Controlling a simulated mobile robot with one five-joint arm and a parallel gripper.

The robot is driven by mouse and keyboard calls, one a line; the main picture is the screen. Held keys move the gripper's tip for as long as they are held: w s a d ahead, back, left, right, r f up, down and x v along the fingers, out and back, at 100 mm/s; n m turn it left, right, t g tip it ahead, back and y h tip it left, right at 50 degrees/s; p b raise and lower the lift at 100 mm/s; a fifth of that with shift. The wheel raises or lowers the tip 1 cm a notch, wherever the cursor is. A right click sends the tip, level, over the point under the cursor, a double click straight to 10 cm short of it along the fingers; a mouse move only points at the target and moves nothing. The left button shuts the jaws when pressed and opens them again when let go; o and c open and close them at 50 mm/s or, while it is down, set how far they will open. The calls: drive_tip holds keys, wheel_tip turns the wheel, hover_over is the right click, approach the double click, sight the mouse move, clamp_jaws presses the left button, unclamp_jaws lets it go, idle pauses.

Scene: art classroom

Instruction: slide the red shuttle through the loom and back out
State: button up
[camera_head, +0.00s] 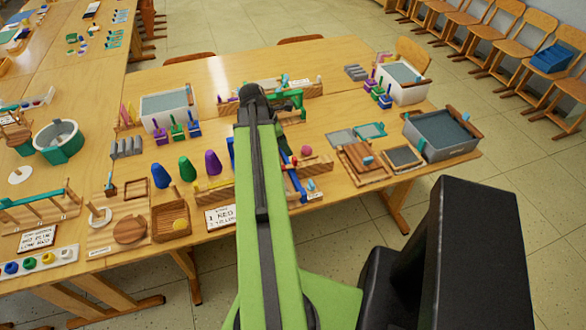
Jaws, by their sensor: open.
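My arm reaches up the middle of the picture over the table, and its dark elbow end shows near the table's centre. My gripper (287,143) is open and shows only in part, just right of the arm. A blue-sided frame (297,186), which may be the loom, stands below the gripper; the arm covers much of it. I cannot make out the red shuttle for certain. A small round red thing (306,150) lies just right of the gripper, apart from it.
A lettered card (221,217) stands at the front edge. Blue, green and purple cones (187,169) stand left of the arm. Wooden trays (362,163) and a grey bin (442,133) are on the right. A white bin (168,108) stands at the back left.

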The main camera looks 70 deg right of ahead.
sight(294, 159)
drive_tip(key=b+x, duration=0.6)
drive_tip(key=x, duration=0.2)
drive_tip(key=shift+d+f, duration=0.1)
drive_tip(key=shift+f, duration=0.15)
clamp_jaws()
drive_tip(key=shift+s, duration=0.1)
idle(0.9)
